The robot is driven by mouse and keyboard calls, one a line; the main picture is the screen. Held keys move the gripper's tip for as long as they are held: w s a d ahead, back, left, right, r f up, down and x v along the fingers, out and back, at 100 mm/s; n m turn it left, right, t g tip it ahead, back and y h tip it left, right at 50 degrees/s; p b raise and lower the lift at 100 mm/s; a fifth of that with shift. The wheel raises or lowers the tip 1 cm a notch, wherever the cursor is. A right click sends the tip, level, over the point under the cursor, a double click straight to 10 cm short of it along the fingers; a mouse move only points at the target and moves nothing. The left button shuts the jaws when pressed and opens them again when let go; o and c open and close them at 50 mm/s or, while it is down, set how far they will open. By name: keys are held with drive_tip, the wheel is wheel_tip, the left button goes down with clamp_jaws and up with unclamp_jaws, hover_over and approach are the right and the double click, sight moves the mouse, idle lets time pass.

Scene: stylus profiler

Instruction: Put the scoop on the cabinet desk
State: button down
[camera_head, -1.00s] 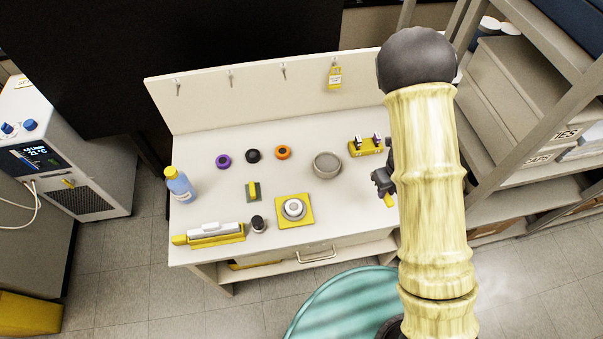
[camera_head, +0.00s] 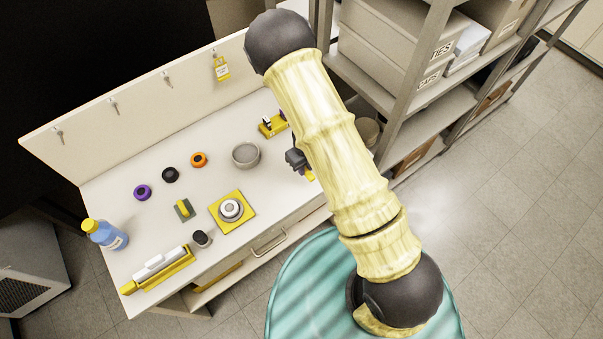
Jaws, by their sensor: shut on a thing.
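My gripper (camera_head: 297,160) is partly hidden behind my pale yellow arm, over the right end of the white desk (camera_head: 205,143). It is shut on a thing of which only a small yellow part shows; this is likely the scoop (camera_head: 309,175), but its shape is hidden. I cannot tell whether it touches the desk top. The desk has a drawer with a metal handle below its front edge. I cannot tell whether this desk is the cabinet desk.
Shelves (camera_head: 415,105) stand right; floor (camera_head: 530,220) there is clear.

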sight(305, 181)
drive_tip(key=shift+f, duration=0.65)
drive_tip(key=shift+f+b, duration=0.35)
drive_tip(key=shift+f, duration=1.55)
drive_tip(key=shift+f, duration=0.1)
drive_tip(key=c, duration=1.3)
unclamp_jaws()
